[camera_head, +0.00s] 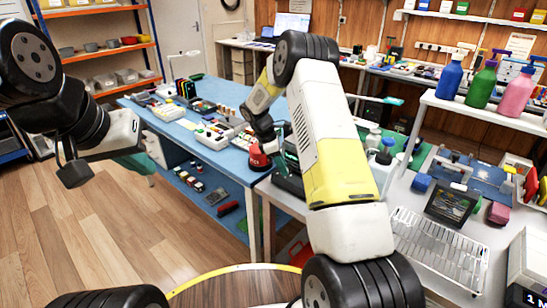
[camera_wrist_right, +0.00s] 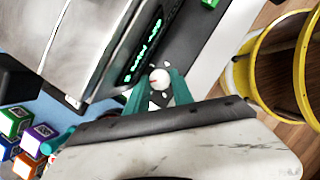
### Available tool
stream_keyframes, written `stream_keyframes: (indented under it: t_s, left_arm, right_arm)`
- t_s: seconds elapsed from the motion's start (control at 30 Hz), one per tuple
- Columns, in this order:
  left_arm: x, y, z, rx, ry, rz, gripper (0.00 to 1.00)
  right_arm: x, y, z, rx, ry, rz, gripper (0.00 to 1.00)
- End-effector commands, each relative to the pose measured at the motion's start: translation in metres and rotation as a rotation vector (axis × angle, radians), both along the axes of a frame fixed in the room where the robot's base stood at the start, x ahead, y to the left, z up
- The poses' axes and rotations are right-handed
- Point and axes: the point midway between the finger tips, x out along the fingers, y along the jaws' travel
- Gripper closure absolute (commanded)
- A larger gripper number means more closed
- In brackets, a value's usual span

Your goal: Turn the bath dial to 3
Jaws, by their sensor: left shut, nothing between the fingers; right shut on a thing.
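The bath (camera_wrist_right: 85,40) is a silver metal box with a dark front panel and green lit characters, in the right wrist view. Its dial (camera_wrist_right: 159,78) is a small round white knob with a red mark, and white marks lie around it. My right gripper (camera_wrist_right: 157,88) has its teal fingers on both sides of the dial and is shut on it. The number the dial points to is too small to read. In the head view, my right gripper (camera_head: 283,148) is mostly hidden by my own arm. My left gripper (camera_head: 138,164) is shut and empty, over the floor at the left.
A blue table (camera_head: 190,137) with several devices and trays stands behind. A red round object (camera_head: 258,157) is at its near corner. A white wire rack (camera_head: 440,250) and several bottles are at the right. Coloured cubes (camera_wrist_right: 28,140) show in the right wrist view.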

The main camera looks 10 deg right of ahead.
Motion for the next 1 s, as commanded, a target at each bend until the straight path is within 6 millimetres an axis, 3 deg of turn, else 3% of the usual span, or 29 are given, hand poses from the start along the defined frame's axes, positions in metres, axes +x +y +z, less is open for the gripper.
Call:
stream_keyframes:
  t_s: [0.33, 0.87, 0.9, 1.0]
  left_arm:
    - [0.0000, 0.0000, 0.0000, 0.000, 0.000, 0.000, 1.00]
    - [0.0000, 0.0000, 0.0000, 0.000, 0.000, 0.000, 1.00]
    - [0.0000, 0.0000, 0.0000, 0.000, 0.000, 0.000, 1.00]
    - [0.0000, 0.0000, 0.0000, 0.000, 0.000, 0.000, 1.00]
  right_arm:
    - [0.0019, 0.0012, 0.0001, 0.002, -0.002, -0.129, 1.00]
    - [0.0017, 0.0010, 0.0000, 0.002, -0.001, -0.149, 1.00]
    - [0.0017, 0.0010, 0.0000, 0.002, -0.001, -0.149, 0.64]
    - [0.0017, 0.0006, 0.0001, 0.002, -0.001, -0.149, 0.50]
